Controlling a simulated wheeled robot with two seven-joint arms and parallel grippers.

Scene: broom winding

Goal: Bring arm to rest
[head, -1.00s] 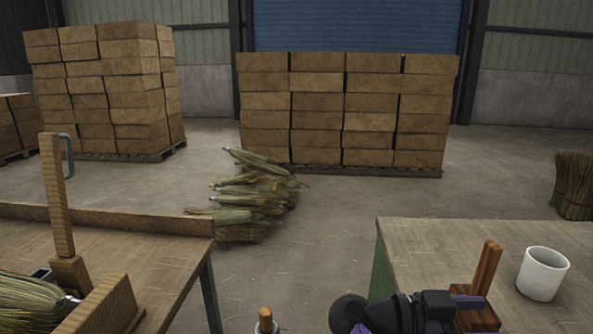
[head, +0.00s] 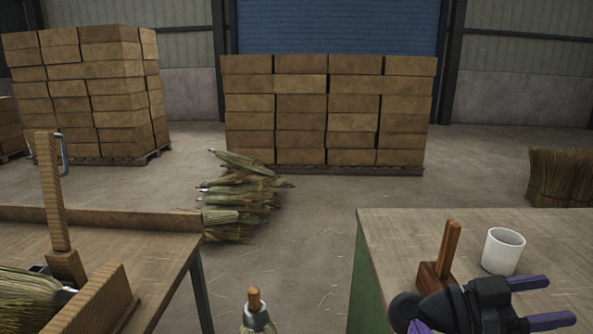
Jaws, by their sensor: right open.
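My right gripper (head: 558,300) is at the bottom right, over the right-hand bench (head: 400,238). Its two purple fingers point right and are spread apart, with nothing between them. The gripper body is just in front of a small wooden stand with an upright post (head: 449,249) and partly hides its base. My left gripper is out of view. A wooden handle end with a metal collar (head: 255,303) stands at the bottom centre; its lower part is cut off.
A white mug (head: 502,251) stands on the right bench, close behind my right gripper. The left bench (head: 150,255) carries a wooden fixture (head: 52,195) and straw (head: 25,300). Husk bundles (head: 237,195) lie on the floor. Stacked boxes (head: 325,110) stand behind. Floor between the benches is mostly clear.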

